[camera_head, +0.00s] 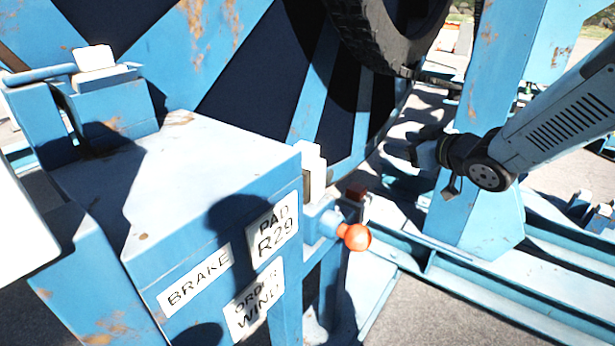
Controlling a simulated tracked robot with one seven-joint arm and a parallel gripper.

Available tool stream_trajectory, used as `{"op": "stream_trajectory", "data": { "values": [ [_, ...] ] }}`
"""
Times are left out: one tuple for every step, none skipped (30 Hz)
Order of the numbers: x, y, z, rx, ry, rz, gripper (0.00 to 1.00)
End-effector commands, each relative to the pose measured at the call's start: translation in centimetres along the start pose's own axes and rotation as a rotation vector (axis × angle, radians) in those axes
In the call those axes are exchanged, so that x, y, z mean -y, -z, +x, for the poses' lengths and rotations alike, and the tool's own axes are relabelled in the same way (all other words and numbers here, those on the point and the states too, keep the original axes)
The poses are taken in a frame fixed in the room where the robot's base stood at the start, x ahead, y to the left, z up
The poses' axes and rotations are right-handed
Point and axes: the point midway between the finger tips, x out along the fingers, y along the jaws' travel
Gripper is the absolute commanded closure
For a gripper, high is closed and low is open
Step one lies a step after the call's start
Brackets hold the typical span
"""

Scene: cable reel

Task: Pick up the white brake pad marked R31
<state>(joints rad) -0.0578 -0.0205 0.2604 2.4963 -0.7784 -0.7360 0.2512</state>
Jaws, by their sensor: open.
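A white block (95,58) sits on top of a blue bracket (105,85) at the upper left; no marking can be read on it. Another white block (311,160) sits at the right side of the blue box, partly hidden by its edge. A label (272,230) on the box's front reads "PAD R29"; I see no R31 marking. My gripper (408,150) is open and empty on the right, pointing left, clear of the white block at the box's side. Its fingertips are small and dark against shadow.
The blue box (185,170) fills the lower left, with a "BRAKE" label (195,281). An orange ball knob (355,237) sticks out on its right. The big reel (270,70) and a black tyre (395,35) stand behind. A blue post (475,120) is beside my arm.

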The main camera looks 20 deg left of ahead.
Motion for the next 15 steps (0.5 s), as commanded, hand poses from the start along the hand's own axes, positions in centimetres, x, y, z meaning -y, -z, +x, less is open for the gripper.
{"op": "stream_trajectory", "data": {
  "values": [
    [1.9, -0.2, 1.1, -0.046, 0.078, 0.012, 0.38],
    [3.0, -0.1, 1.6, -0.077, 0.126, 0.016, 0.38],
    [4.5, 0.1, 2.1, -0.119, 0.186, 0.027, 0.38],
    [5.5, 0.2, 2.4, -0.149, 0.23, 0.036, 0.38],
    [6.4, 0.3, 2.5, -0.175, 0.27, 0.047, 0.38],
    [7.5, 0.4, 2.7, -0.21, 0.319, 0.061, 0.38],
    [8.3, 0.5, 2.7, -0.233, 0.354, 0.071, 0.38],
    [9.0, 0.6, 2.7, -0.254, 0.384, 0.083, 0.38],
    [9.8, 0.8, 2.7, -0.279, 0.42, 0.096, 0.38],
    [10.3, 0.8, 2.6, -0.294, 0.443, 0.104, 0.38],
    [10.7, 0.9, 2.6, -0.308, 0.463, 0.112, 0.38],
    [11.1, 1.0, 2.5, -0.323, 0.483, 0.121, 0.38],
    [11.3, 1.0, 2.5, -0.331, 0.495, 0.125, 0.38],
    [11.6, 1.1, 2.5, -0.338, 0.505, 0.129, 0.38],
    [11.8, 1.2, 2.6, -0.344, 0.514, 0.133, 0.38]
  ]
}}
